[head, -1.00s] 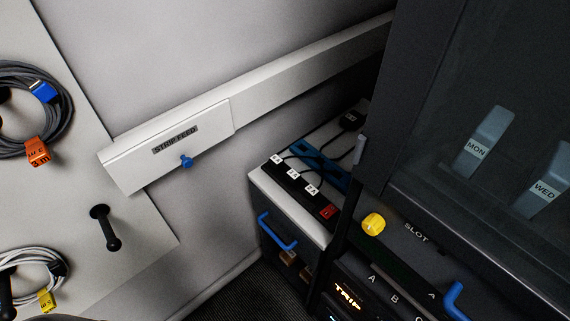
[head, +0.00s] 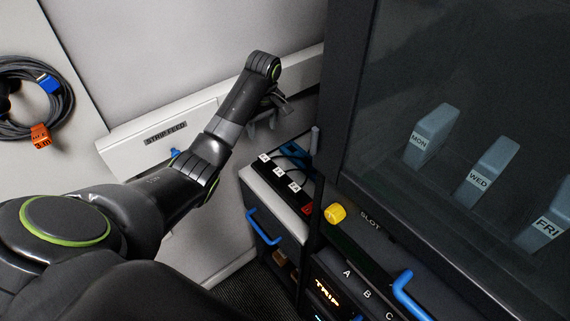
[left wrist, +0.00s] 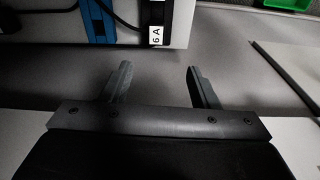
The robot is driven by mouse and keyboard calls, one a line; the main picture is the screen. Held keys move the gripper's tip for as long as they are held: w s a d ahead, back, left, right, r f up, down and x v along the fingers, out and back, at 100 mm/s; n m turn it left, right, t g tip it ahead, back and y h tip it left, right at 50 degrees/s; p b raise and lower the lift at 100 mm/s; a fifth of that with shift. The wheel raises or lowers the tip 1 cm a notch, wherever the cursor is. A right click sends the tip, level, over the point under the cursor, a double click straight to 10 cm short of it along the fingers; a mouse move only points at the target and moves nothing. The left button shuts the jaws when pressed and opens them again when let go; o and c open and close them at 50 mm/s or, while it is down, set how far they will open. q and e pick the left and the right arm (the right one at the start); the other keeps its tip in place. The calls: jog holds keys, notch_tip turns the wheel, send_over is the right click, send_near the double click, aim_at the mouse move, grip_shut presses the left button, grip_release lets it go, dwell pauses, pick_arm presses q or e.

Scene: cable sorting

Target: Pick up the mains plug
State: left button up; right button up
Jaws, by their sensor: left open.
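I cannot make out the mains plug for certain. The far end of the cabinet top, where a black plug-like block showed earlier, is now hidden in the head view. The black power strip (head: 280,180), with white labels and a red switch, lies on the white-topped cabinet (head: 290,203). In the left wrist view a black piece labelled "6A" (left wrist: 155,28) sits near the top edge, beside a black cable. My left gripper (head: 263,123) is open and empty, in front of the wall rail and left of the cabinet top. Its spread fingers (left wrist: 159,68) show in the left wrist view. My right gripper is not in view.
A blue item (head: 294,153) lies behind the strip. The dark glass-fronted cabinet (head: 345,90) with a yellow knob (head: 335,214) stands close on the right. The rail (head: 300,80) runs along the wall. Coiled cable (head: 60,85) hangs on the left panel.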

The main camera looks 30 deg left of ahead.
pick_arm(q)
notch_tip(320, 180, up, 2)
send_over(265, 158)
notch_tip(265, 158, down, 10)
jog(key=shift+d+f, duration=0.1)
jog(key=shift+f, duration=0.05)
jog(key=shift+f+p, duration=0.35)
jog(key=shift+f, duration=0.4)
jog(key=shift+f+p, duration=0.3)
jog(key=shift+f, duration=2.15)
jog(key=shift+c, duration=0.4)
jog(key=c, duration=1)
